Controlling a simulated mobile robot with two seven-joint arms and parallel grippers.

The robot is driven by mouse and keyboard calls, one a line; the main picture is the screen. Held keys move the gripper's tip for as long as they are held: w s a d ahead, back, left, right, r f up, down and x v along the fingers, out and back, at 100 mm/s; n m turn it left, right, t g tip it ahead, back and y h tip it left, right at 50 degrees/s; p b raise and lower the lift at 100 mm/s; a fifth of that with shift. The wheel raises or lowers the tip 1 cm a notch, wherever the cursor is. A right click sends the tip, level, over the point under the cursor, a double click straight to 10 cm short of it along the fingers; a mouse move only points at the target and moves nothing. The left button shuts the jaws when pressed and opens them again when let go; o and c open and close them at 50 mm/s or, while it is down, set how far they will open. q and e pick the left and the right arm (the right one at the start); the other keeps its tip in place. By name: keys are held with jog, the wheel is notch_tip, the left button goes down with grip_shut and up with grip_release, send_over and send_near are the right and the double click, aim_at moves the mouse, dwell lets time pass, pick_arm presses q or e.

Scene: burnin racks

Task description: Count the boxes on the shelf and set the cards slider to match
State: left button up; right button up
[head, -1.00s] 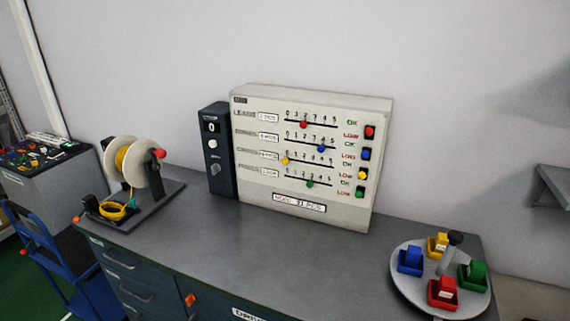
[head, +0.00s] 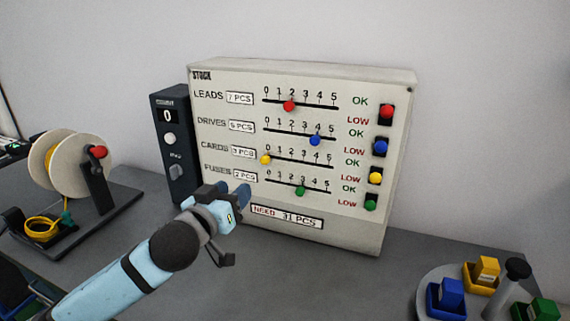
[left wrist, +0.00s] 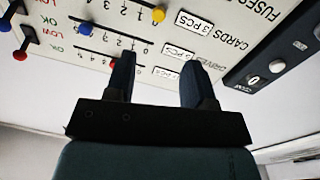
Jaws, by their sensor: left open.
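The pale stock panel (head: 300,75) stands on the bench with four slider rows. The yellow cards slider knob (head: 266,160) is at 0, beside a label that seems to read 3 PCS. It also shows in the left wrist view (left wrist: 158,14), where the panel appears upside down. My left gripper (head: 228,190) is open and empty, in front of the panel's lower left, below and left of the yellow knob. In the left wrist view its two fingers (left wrist: 157,62) are apart, with the yellow knob beyond them. No shelf of boxes is in view. My right gripper is not in view.
The red (head: 289,106), blue (head: 315,140) and green (head: 300,190) knobs sit near the cards row. A dark counter box (head: 168,115) stands left of the panel. A cable reel (head: 60,165) is at left. A round tray (head: 425,305) with coloured boxes is at lower right.

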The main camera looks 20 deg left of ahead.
aim_at(264, 162)
pick_arm(q)
jog(key=w+p, duration=0.1)
jog(key=w, duration=1.2)
jog(key=shift+w+r, duration=0.2)
jog(key=shift+d, duration=0.1)
grip_shut()
